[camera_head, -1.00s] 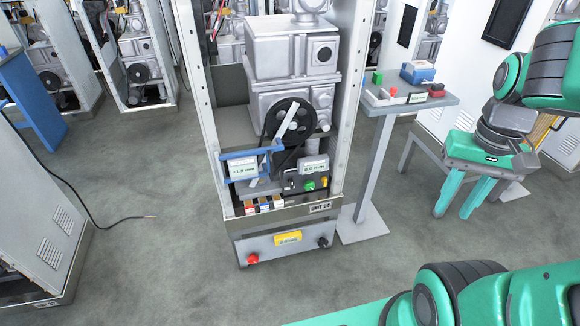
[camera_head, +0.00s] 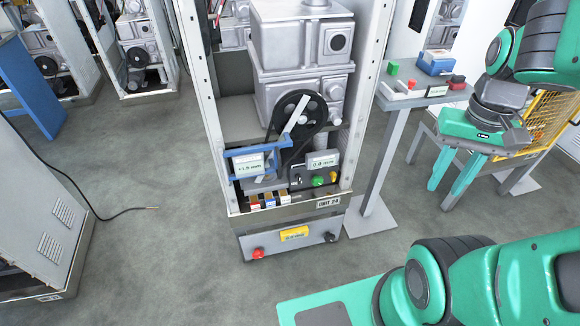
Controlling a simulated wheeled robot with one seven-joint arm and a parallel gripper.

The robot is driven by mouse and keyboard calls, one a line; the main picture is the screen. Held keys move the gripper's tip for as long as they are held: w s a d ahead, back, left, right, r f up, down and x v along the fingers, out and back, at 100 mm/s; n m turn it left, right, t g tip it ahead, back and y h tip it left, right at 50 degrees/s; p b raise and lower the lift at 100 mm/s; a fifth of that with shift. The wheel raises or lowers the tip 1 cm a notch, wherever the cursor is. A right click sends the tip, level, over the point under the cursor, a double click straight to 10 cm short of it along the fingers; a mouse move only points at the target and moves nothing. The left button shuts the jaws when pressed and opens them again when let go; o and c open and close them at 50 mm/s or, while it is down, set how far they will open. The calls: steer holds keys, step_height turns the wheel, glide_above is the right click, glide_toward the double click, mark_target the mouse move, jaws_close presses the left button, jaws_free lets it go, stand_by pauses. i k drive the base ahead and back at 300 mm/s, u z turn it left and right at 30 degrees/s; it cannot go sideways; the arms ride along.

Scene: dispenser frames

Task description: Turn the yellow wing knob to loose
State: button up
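The open dispenser cabinet (camera_head: 216,150) stands in the middle of the view, with a grey pump and a black pulley wheel (camera_head: 300,117) inside. Below the wheel, a small panel carries a green round control (camera_head: 318,181) and a small orange-yellow piece (camera_head: 332,177) beside it. I cannot tell whether that piece is the yellow wing knob; no wing shape can be made out at this size. My gripper (camera_head: 446,190) hangs at the right, its two green fingers apart and empty, well away from the cabinet and beyond the side stand.
A grey stand (camera_head: 383,165) with a small tray, a blue box (camera_head: 436,62) and a red button is between my gripper and the cabinet. A yellow mesh guard (camera_head: 553,118) is behind my gripper. A hose (camera_head: 95,211) lies on the floor at left.

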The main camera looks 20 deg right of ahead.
mark_target(332, 175)
steer(key=u, duration=1.95)
steer(key=k, duration=0.55)
steer(key=z, duration=1.95)
